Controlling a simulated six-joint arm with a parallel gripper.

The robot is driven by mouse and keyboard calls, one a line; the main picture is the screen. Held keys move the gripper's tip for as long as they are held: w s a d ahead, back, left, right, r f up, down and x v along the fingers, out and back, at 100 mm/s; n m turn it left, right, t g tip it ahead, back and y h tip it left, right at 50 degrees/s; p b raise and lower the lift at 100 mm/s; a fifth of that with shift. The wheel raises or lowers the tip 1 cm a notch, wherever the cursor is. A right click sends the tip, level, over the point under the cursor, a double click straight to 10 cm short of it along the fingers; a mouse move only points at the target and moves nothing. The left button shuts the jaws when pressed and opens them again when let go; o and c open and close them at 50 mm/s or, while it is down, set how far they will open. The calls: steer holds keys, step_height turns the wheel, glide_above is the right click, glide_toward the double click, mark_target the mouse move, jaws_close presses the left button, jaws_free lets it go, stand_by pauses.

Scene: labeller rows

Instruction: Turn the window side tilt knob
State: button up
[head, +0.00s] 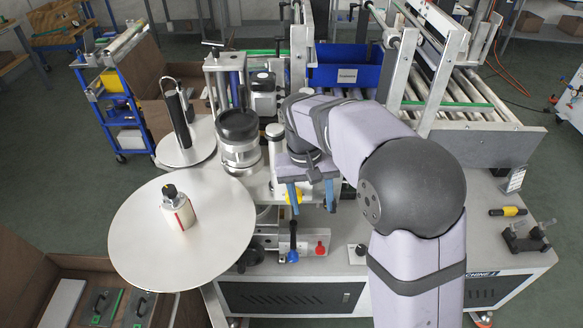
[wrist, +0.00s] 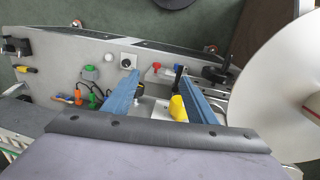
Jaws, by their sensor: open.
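My gripper (head: 309,202) has blue fingers, spread open and empty, pointing down over the labelling machine; the fingers also show in the wrist view (wrist: 158,82). A yellow knob (wrist: 178,108) lies between the fingers in the wrist view, closer to the right one. In the head view the yellow knob (head: 295,194) is partly hidden behind the left finger. A red knob (head: 320,248), a blue knob (head: 292,257) and a black lever handle (head: 293,236) sit below the gripper on the near side. I cannot tell which knob is the window side tilt knob.
A white round plate (head: 130,250) carries a labelled bottle (head: 177,207) at left. A black dial (head: 361,249) on a white plate, and a black knob (head: 250,257), sit on the machine's front. A roller conveyor (head: 455,100) and blue bin (head: 345,66) stand behind.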

mark_target(287, 196)
steer(key=shift+h, duration=0.5)
steer(key=w+a+r+p, duration=0.1)
steer(key=a+r, duration=0.1)
steer(key=w+a+r+p, duration=0.1)
steer(key=a+r+p, duration=0.1)
steer(key=w+a+r+p, duration=0.1)
steer(key=a+r, duration=0.1)
steer(key=shift+w+r+p, duration=0.15)
steer(key=shift+w+p, duration=0.15)
steer(key=shift+p, duration=0.05)
steer(key=shift+a+p+x, duration=0.15)
steer(key=shift+p+x, duration=0.6)
steer(key=shift+x, duration=1.2)
steer(key=shift+a+p+x, duration=0.15)
steer(key=shift+p+x, duration=0.6)
steer(key=shift+x, duration=1.2)
steer(key=shift+w, duration=0.2)
steer(key=shift+c, duration=0.7)
steer(key=c, duration=0.9)
